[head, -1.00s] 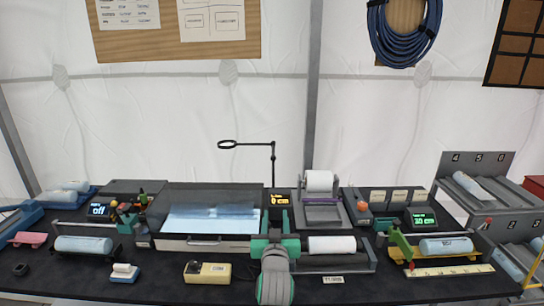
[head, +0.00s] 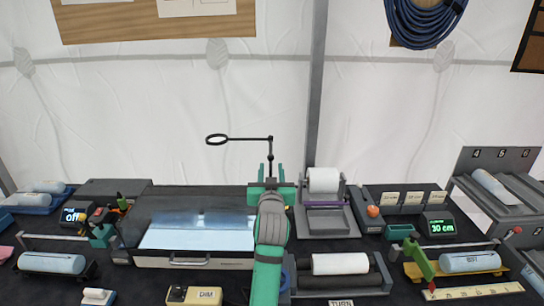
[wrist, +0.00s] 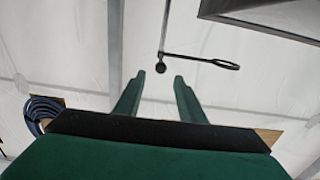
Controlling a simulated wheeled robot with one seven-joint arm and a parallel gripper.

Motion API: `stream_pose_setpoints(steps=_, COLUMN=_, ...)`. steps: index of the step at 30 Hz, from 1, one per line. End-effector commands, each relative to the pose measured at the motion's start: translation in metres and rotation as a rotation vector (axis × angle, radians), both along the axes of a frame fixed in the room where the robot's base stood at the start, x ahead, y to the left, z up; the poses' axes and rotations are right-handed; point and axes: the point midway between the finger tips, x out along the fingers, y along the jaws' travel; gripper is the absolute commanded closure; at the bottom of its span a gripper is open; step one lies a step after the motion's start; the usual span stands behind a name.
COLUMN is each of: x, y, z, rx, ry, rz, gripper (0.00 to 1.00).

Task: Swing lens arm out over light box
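The lens arm is a thin black post with a horizontal bar (head: 250,139) and a round ring lens (head: 217,140) at its left end. The lens hangs above the back left part of the light box (head: 195,262), whose lit white panel faces up. In the wrist view, the bar (wrist: 190,57) runs right to the lens (wrist: 226,65), and a dark round knob (wrist: 161,67) marks the post. My gripper (head: 266,174) stands in front of the post with its green fingers pointing up. In the wrist view, the fingers (wrist: 159,84) are apart and empty, with the knob between and beyond them.
A roll holder with a white roll (head: 324,180) stands just right of the post. A second white roll (head: 340,263) lies in a cradle at right front. A bagged roll (head: 52,263) sits at left. Free air surrounds the lens arm.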

Motion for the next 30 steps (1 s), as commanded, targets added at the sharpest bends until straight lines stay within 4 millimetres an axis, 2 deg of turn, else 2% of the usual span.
stream_pose_setpoints(steps=9, x=0.056, y=-0.001, z=0.000, rx=0.001, ry=0.001, rz=-0.001, gripper=0.64)
stream_pose_setpoints(steps=15, x=0.079, y=-0.001, z=0.000, rx=0.000, ry=0.000, rz=-0.002, gripper=0.64)
stream_pose_setpoints(steps=21, x=0.088, y=-0.003, z=0.000, rx=0.000, ry=0.000, rz=-0.003, gripper=0.64)
stream_pose_setpoints(steps=29, x=0.088, y=-0.003, z=0.000, rx=-0.001, ry=0.000, rz=-0.003, gripper=0.64)
stream_pose_setpoints(steps=30, x=0.088, y=-0.003, z=0.000, rx=-0.001, ry=0.000, rz=-0.003, gripper=0.73)
